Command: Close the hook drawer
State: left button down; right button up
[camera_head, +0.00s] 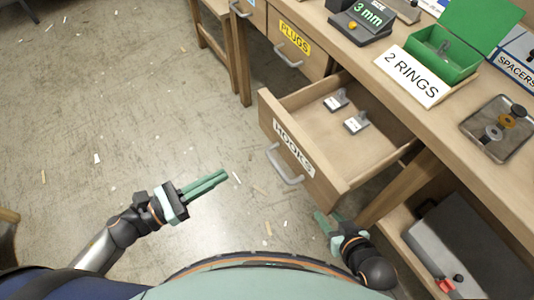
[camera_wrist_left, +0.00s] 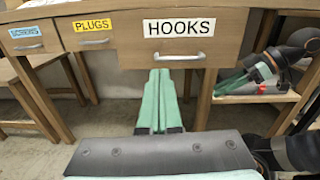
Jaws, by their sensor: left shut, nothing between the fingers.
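The hook drawer (camera_head: 330,180), light wood with a white HOOKS label (camera_head: 293,147) and a grey bar handle (camera_head: 285,170), stands pulled out from the workbench. Two small grey pieces with white tags (camera_head: 355,124) lie inside it. In the left wrist view the drawer front (camera_wrist_left: 225,55) faces me. My left gripper (camera_head: 224,174) is shut and empty, left of the drawer front and apart from it in the head view. Its fingers (camera_wrist_left: 161,75) point toward the drawer below the handle in the wrist view. My right gripper (camera_head: 320,217) is below the drawer's near corner; its fingers are partly hidden.
The PLUGS drawer (camera_head: 300,50) beside it is shut. On the bench top (camera_head: 405,110) are a 2 RINGS sign (camera_head: 412,75), a green box (camera_head: 440,65) and a tray (camera_head: 475,140). A grey case (camera_head: 460,250) sits on the lower shelf. The floor at left is open, with scattered scraps.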

pick_arm(q)
jog(key=p, duration=0.2)
send_near(282, 145)
jog(key=shift+m, duration=0.4)
jog(key=x, duration=0.6)
jog(key=shift+w+d+r, duration=0.15)
jog(key=shift+w+d, duration=0.05)
jog(key=shift+d, duration=0.15)
pick_arm(e)
jog(key=shift+w+a+r, duration=0.1)
jog(key=shift+w+r, duration=0.2)
jog(key=shift+r, duration=0.45)
pick_arm(q)
jog(key=shift+d, duration=0.1)
